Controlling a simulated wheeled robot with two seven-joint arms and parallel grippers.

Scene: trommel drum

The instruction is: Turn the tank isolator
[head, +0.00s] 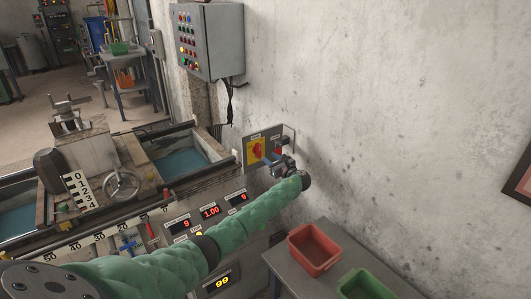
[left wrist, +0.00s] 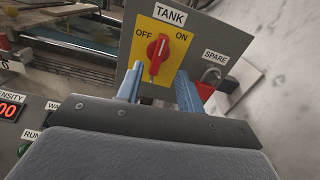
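The tank isolator is a red rotary knob on a yellow plate labelled TANK, OFF and ON, on a grey wall panel. It shows in the head view (head: 256,150) and in the left wrist view (left wrist: 158,55). The knob's grip stands nearly upright, slightly tilted, between the OFF and ON labels. My left gripper (head: 276,160) is in front of the panel. In the left wrist view its blue fingers (left wrist: 158,90) are open, one on each side below the knob, with nothing between them. Contact is not visible. My right gripper is not in view.
A SPARE switch with a red padlock (left wrist: 207,87) sits right of the isolator, close to my right-hand finger. A grey control box (head: 208,42) hangs above. A machine console with lit displays (head: 210,212) lies below left; a red bin (head: 314,249) and green bin (head: 366,286) stand right.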

